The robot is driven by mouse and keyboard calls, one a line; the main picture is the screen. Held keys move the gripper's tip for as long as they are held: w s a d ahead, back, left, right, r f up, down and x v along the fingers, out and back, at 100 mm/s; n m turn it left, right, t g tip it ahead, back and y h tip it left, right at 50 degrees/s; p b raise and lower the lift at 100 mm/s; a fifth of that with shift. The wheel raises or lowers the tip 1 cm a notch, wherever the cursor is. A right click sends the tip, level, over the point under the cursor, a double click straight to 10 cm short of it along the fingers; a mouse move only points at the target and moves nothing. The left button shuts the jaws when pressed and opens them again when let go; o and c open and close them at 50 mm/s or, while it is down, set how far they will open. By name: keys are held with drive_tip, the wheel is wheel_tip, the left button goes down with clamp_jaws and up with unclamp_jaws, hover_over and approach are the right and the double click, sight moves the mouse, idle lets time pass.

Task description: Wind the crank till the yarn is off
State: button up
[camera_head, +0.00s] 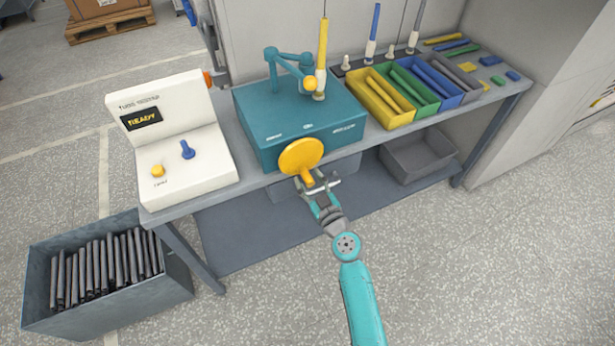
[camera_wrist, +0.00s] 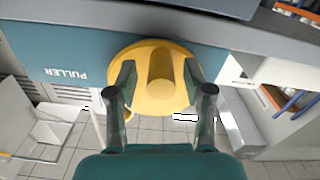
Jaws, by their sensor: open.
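The crank is a yellow disc (camera_head: 300,153) with a stubby yellow handle, on the front face of a teal box (camera_head: 270,125). In the wrist view the box bears the word PULLER, upside down. A tall bobbin with yellow yarn (camera_head: 322,45) stands upright on the box beside a small teal arm with a yellow ball (camera_head: 310,83). My gripper (camera_head: 318,186) is open in front of the crank. In the wrist view its fingers lie either side of the handle (camera_wrist: 160,67), with gaps showing; the yellow disc (camera_wrist: 143,95) is behind them.
A white console (camera_head: 180,140) with a READY display, blue lever and yellow button stands left on the bench. Coloured trays (camera_head: 385,115) of rods stand right. A grey bin (camera_head: 110,300) of dark rods is on the floor at left. The floor at right is clear.

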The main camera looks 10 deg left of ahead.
drive_tip(key=shift+w+a, duration=0.35)
drive_tip(key=shift+w, duration=0.1)
clamp_jaws()
drive_tip(key=shift+s+a+m, duration=0.1)
drive_tip(key=shift+m, duration=0.2)
